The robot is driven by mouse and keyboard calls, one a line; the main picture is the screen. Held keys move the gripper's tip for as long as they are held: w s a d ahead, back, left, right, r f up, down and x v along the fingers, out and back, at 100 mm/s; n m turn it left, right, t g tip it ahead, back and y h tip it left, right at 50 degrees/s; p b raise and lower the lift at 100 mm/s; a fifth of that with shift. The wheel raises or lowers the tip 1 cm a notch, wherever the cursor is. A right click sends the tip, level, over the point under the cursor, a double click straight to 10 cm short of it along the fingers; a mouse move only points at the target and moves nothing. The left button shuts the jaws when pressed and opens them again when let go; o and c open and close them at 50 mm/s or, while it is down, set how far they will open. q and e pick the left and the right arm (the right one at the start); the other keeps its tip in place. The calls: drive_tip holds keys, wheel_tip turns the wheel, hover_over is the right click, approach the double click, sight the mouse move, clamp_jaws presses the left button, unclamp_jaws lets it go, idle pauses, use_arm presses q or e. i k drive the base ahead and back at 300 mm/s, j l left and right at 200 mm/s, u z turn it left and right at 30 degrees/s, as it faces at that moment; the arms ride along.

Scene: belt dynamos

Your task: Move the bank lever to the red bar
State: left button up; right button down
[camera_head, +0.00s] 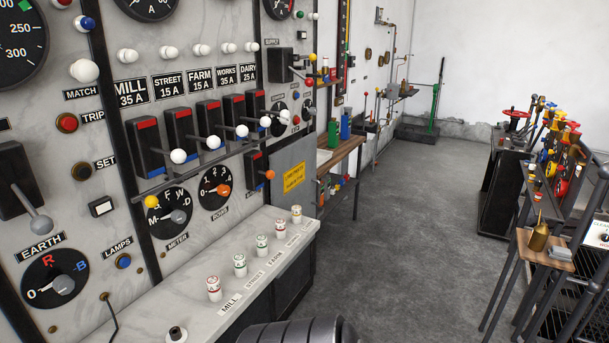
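A row of several black switches (179,130) is on the marble panel, under the labels MILL, STREET, FARM, WORKS and DAIRY. Each has a red bar (177,114) at its top and a blue bar at its bottom. Their white-knobbed levers (178,156) point out low, near the blue ends. A long grey rod (160,193) runs below the row, with a yellow knob (151,201) near its left end. No label reading "bank" is legible, so I cannot tell for sure which lever is the bank lever. Neither of my grippers is in view.
A marble ledge (262,241) with several small labelled posts juts out below the panel. An orange-knobbed switch (257,166) is to the right of the row. A wooden bench (343,150) stands beyond. The grey floor (410,210) is clear; racks and a small table (545,249) stand at right.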

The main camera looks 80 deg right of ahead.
sight(269, 174)
drive_tip(key=z, duration=2.55)
drive_tip(key=i+l, duration=0.1)
drive_tip(key=l, duration=0.25)
drive_tip(key=i+l, duration=0.15)
drive_tip(key=l, duration=0.15)
drive_tip(key=i+l, duration=0.1)
drive_tip(key=l, duration=0.25)
